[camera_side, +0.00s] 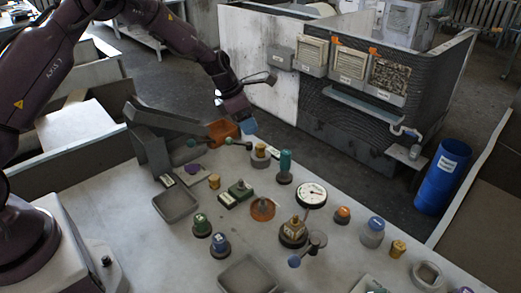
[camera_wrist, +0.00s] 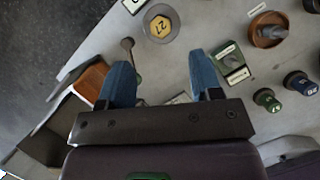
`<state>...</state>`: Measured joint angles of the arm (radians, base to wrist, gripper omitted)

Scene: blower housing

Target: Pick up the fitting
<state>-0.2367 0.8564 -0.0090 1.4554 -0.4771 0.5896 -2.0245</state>
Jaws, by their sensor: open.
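My gripper (camera_side: 247,124) hangs above the far left part of the table, with its blue fingertips apart. In the wrist view my gripper (camera_wrist: 164,75) is open, with nothing between the two blue fingers. No part is clearly labelled as the fitting. A yellow hexagonal piece (camera_wrist: 160,22) marked 27 sits on a round pale base, beyond the fingertips. It looks like the yellow-topped piece (camera_side: 260,150) in the side view, below and slightly right of my gripper. Other brass-coloured pieces stand at the left (camera_side: 214,182), centre (camera_side: 294,229) and right (camera_side: 398,248).
An orange box (camera_side: 222,131) is close to my gripper. A green block (camera_side: 240,188), a teal cylinder (camera_side: 285,162), a dial gauge (camera_side: 312,195) and an orange round part (camera_side: 263,209) stand around. Empty grey trays (camera_side: 176,218) lie nearer. Bare table lies between parts.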

